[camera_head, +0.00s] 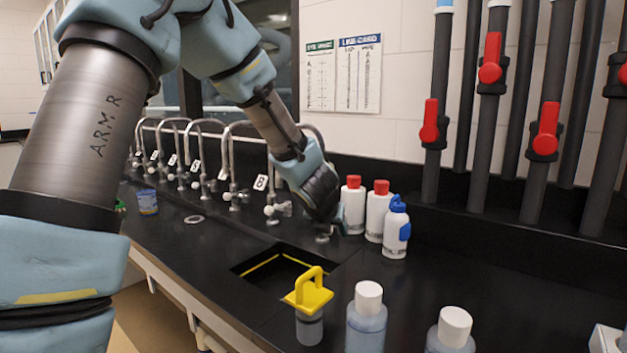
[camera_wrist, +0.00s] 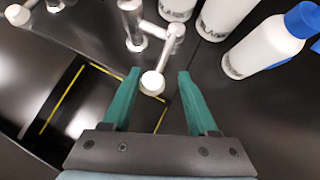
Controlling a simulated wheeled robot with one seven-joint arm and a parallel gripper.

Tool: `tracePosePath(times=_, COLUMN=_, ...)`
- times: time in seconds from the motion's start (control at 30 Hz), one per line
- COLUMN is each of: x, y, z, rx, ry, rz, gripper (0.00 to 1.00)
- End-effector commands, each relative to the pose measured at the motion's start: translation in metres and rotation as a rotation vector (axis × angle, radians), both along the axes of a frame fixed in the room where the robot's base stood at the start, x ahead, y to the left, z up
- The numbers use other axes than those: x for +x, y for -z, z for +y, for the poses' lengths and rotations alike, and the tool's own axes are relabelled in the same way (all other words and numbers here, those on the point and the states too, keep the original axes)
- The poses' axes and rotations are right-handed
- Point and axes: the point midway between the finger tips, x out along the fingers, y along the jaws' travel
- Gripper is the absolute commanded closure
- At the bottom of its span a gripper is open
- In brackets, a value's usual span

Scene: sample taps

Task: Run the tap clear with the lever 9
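The tap with lever 9 shows in the wrist view as a metal body with a pale lever (camera_wrist: 165,55) ending in a rounded white tip. My gripper (camera_wrist: 158,77) is open, with one green finger on each side of that tip and a visible gap to both. Whether the tip lies at finger depth I cannot tell. In the head view my wrist covers most of this tap and its number; only its base (camera_head: 322,237) shows below. My fingertips are hidden there. I see no running water.
White bottles with red caps (camera_head: 353,205) and a blue-topped bottle (camera_head: 396,232) stand close right of my gripper. The sink opening (camera_head: 345,268) lies in front. A yellow-handled object (camera_head: 310,292) stands nearer. Tap 8 (camera_head: 278,210) is to the left.

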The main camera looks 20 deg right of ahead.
Motion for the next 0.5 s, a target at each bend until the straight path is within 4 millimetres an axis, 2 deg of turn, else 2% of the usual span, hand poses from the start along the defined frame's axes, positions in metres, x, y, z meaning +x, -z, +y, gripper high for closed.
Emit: tracePosePath(times=0.5, x=-0.029, y=-0.001, z=-0.037, rx=-0.002, ry=0.004, rz=0.000, gripper=0.45)
